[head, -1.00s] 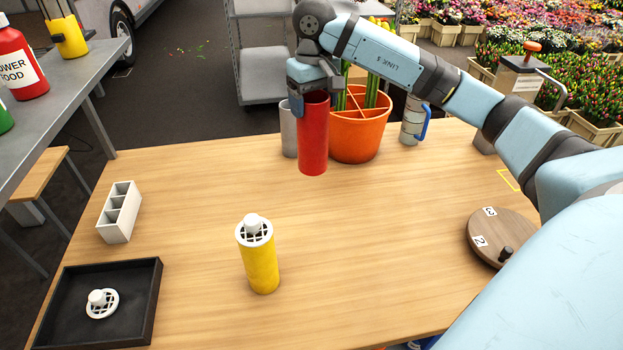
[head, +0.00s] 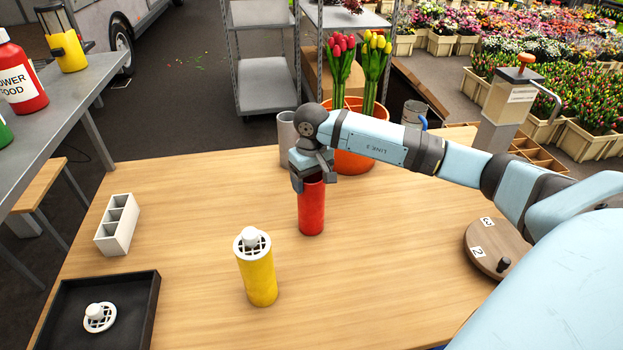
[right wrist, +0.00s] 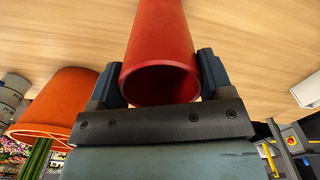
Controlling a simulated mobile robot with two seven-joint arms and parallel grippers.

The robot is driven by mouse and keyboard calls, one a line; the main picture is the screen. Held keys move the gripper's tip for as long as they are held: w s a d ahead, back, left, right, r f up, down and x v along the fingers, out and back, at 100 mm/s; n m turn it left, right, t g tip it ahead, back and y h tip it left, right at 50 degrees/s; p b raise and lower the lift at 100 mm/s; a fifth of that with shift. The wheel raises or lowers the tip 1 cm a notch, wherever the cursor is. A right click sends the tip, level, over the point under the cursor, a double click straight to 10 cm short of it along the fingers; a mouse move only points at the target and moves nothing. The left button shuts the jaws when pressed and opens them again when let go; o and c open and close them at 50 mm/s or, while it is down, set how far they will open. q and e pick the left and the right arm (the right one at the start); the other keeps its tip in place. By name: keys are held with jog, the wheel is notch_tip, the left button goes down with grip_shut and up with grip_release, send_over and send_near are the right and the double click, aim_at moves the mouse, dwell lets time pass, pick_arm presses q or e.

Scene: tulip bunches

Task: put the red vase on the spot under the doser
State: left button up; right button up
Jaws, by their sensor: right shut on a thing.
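The red vase (head: 312,210) is in the middle of the head view, upright. My right gripper (head: 312,182) is shut on it near its rim; whether its base touches the table is unclear. In the right wrist view the red vase (right wrist: 160,60) sits between the two fingers, its open mouth towards the camera. The doser, a grey metal stand (head: 508,97) with an orange knob and a lever, stands at the far right. The spot under it is hidden behind my right arm. My left gripper is not in view.
An orange bucket (head: 352,163) with tulips and a grey vase (head: 286,140) stand behind the red vase. A yellow vase (head: 257,278) with a white grid lid stands in front. A round wooden turntable (head: 490,245) is at right.

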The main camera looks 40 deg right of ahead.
jog(key=shift+f, duration=0.2)
jog(key=o, duration=1.4)
